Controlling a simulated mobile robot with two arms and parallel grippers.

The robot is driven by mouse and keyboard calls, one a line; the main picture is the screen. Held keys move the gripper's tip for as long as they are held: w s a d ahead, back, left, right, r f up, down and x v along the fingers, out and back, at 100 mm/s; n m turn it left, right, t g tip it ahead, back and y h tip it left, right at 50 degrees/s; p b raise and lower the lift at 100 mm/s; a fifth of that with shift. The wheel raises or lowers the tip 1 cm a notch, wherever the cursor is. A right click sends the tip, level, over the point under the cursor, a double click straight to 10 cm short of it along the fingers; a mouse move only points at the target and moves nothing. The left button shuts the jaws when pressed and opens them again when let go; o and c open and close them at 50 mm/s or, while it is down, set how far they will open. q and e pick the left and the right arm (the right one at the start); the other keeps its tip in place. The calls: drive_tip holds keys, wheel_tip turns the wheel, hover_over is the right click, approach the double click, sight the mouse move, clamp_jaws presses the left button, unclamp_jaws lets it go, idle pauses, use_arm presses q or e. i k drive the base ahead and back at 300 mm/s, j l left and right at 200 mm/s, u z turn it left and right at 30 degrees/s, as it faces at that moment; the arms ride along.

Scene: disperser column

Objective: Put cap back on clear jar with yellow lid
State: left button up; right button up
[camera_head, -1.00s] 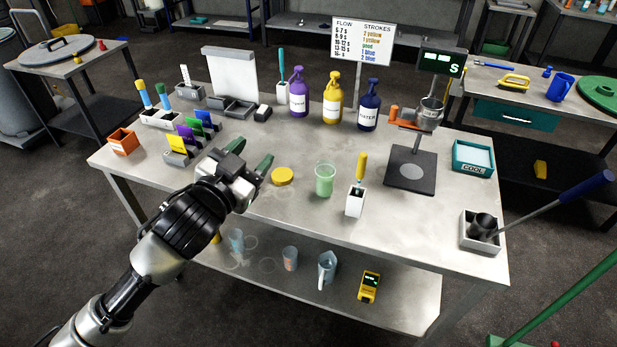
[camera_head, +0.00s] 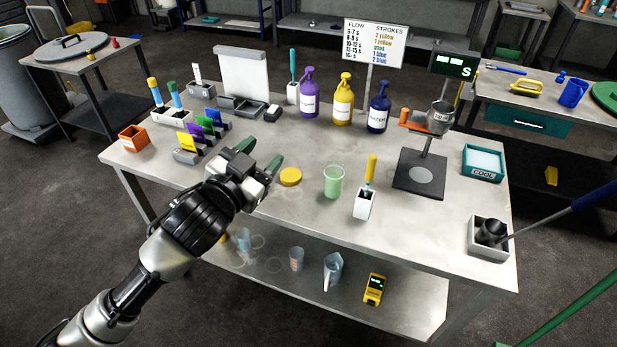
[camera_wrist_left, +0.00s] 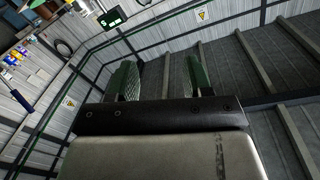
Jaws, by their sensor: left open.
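A yellow round lid (camera_head: 290,176) shows at the front middle of the table. Faint clear outlines lie around it, but I cannot tell whether a clear jar is under or beside it. A clear cup with green liquid (camera_head: 334,181) stands to its right, with an open top. My left gripper (camera_head: 259,156) is open just left of the yellow lid, apart from it in the picture. In the left wrist view its two green fingers (camera_wrist_left: 160,78) stand apart with nothing between them. My right gripper is not in view.
A white holder with a yellow-handled tool (camera_head: 364,203) stands right of the cup. Purple, yellow and blue bottles (camera_head: 343,104) stand behind, with a stand and dark base (camera_head: 420,174) to the right. Colored cards in a rack (camera_head: 199,138) are left. The front table strip is mostly clear.

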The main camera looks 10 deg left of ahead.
sight(334, 181)
drive_tip(key=i+l, duration=0.35)
drive_tip(key=i, duration=0.15)
drive_tip(key=i+l+u, duration=0.1)
drive_tip(key=i+l, duration=0.2)
drive_tip(key=i, duration=0.25)
